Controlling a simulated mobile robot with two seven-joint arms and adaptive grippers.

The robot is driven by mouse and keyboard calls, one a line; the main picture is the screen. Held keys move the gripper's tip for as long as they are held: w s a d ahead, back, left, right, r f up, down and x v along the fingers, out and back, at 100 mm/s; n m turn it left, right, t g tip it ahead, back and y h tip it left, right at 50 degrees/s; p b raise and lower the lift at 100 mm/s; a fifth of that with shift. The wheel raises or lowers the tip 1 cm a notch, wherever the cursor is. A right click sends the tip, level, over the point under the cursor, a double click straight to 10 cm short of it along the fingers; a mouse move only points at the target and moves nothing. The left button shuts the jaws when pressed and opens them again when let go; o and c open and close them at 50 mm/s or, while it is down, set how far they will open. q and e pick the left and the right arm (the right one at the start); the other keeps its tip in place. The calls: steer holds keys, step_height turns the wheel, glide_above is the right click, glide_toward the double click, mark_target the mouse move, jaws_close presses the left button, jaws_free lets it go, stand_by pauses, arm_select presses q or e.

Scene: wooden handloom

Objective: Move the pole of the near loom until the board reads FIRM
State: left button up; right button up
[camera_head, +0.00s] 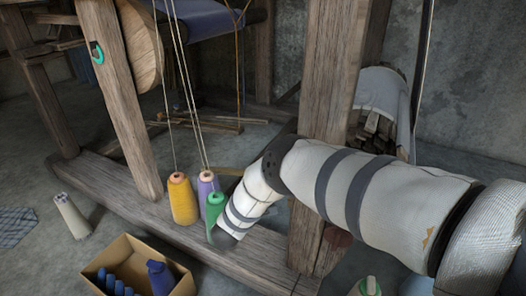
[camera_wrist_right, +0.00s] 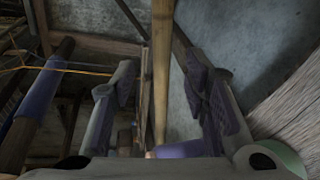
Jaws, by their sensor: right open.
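My right arm comes in from the right in the head view, over the loom's bottom beam (camera_head: 255,258), and its hand is mostly hidden there. In the right wrist view my right gripper (camera_wrist_right: 163,75) is open, with one dark-padded finger on each side. A long, light wooden pole (camera_wrist_right: 161,45) stands upright in the picture between the fingers, with room on both sides. I cannot tell how far beyond the fingertips it is. Wooden loom posts (camera_head: 120,95) show in the head view. No board with a reading is in view, and neither is my left gripper.
Yellow (camera_head: 182,200), purple (camera_head: 207,188) and green (camera_head: 214,207) thread cones stand by the beam, close to my right arm. A cardboard box (camera_head: 125,250) with blue spools sits in front. A pale cone (camera_head: 72,216) stands on the floor at left. Taut threads rise from the cones.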

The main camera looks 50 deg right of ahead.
steer(key=b+x, duration=0.1)
steer(key=x, duration=0.3)
steer(key=b+x, duration=0.2)
steer(key=x, duration=0.2)
steer(key=shift+d+f+b, duration=0.3)
steer(key=shift+d, duration=0.05)
steer(key=shift+w+d, duration=0.2)
steer(key=shift+r, duration=0.1)
jaws_close()
